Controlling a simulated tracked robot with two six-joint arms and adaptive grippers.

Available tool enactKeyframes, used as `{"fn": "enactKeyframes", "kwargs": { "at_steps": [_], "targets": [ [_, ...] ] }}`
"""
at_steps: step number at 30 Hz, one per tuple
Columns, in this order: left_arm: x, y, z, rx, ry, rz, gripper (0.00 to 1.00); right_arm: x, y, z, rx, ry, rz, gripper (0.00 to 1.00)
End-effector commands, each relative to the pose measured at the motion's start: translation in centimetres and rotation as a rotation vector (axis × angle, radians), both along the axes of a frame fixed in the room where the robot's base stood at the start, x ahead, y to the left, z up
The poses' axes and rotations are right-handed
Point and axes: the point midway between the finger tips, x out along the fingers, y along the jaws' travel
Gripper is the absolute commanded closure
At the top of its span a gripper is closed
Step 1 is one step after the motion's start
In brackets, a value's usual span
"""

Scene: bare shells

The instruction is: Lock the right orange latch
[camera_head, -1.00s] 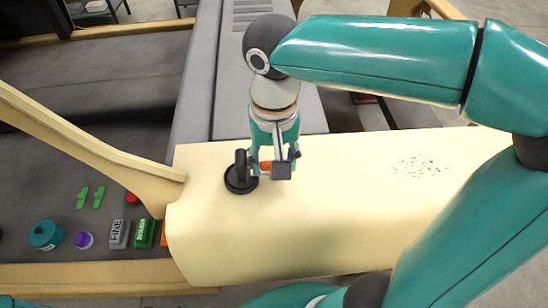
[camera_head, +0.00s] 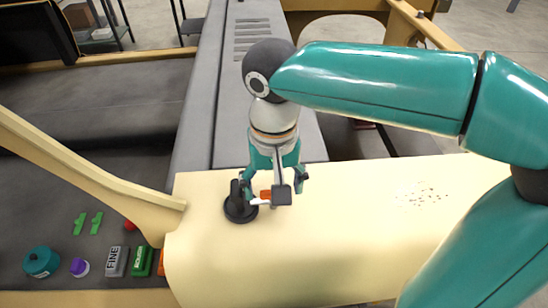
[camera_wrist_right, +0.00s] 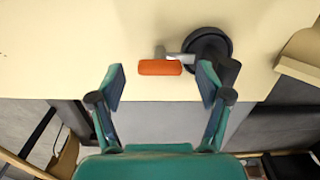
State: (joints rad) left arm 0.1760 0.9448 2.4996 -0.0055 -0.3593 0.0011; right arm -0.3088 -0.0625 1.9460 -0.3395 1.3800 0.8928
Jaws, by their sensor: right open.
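The orange latch (camera_head: 266,194) is a short orange handle on a pale metal arm. It joins a round black base with an upright knob (camera_head: 240,210) on the cream curved shell. In the right wrist view the orange handle (camera_wrist_right: 160,68) lies crosswise between my fingertips, with the black base (camera_wrist_right: 207,46) to its right. My right gripper (camera_head: 273,186) is open over the latch; its fingers (camera_wrist_right: 161,82) stand either side of the handle with gaps showing. Its exact height above the handle is hard to tell. My left gripper is out of view.
The cream shell (camera_head: 340,240) is otherwise bare around the latch, with dark specks at right. A grey tray at left (camera_head: 50,215) holds green clips, a teal pot (camera_head: 41,262), a purple cap (camera_head: 79,267) and small blocks. A cream rail (camera_head: 90,165) crosses above it.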

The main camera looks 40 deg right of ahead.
Motion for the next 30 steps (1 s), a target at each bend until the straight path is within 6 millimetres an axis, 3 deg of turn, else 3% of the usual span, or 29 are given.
{"fn": "enactKeyframes", "kwargs": {
  "at_steps": [9,15,21,30],
  "targets": [
    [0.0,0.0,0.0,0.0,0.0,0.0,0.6,0.1,0.1,6.2,0.002,-0.006,0.002,0.23],
    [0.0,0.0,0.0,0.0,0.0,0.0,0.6,0.1,0.1,9.3,0.002,-0.003,0.002,0.23],
    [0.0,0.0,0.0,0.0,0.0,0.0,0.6,0.0,0.0,10.5,0.001,0.0,0.003,0.23],
    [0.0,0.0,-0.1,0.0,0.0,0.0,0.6,0.0,0.0,10.6,0.001,0.0,0.002,0.23]
  ]
}}
